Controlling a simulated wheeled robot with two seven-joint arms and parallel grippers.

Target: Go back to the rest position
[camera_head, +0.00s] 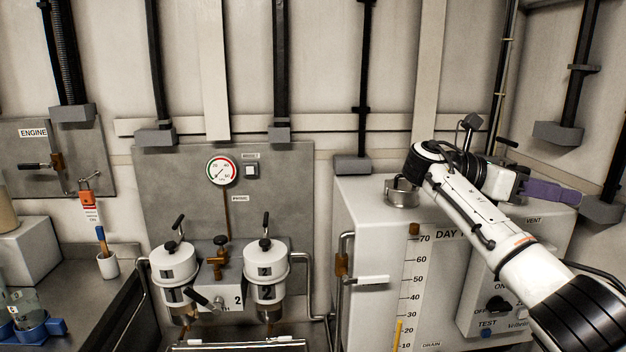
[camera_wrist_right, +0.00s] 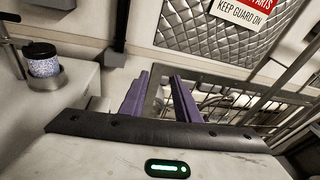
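My right arm comes in from the lower right in the head view and bends at the elbow over the white day tank (camera_head: 375,225). My right gripper (camera_head: 552,192), with purple fingers, points right above the tank's right side. In the right wrist view, its two purple fingers (camera_wrist_right: 160,95) stand apart with nothing between them. My left gripper does not show in either view.
Two white filter canisters (camera_head: 174,264) stand below a pressure gauge (camera_head: 222,171) at centre. A cup with a brush (camera_head: 107,264) is on the left counter. The wrist view shows a metal guard rail (camera_wrist_right: 235,95), a warning sign (camera_wrist_right: 245,12) and a blue speckled container (camera_wrist_right: 44,65).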

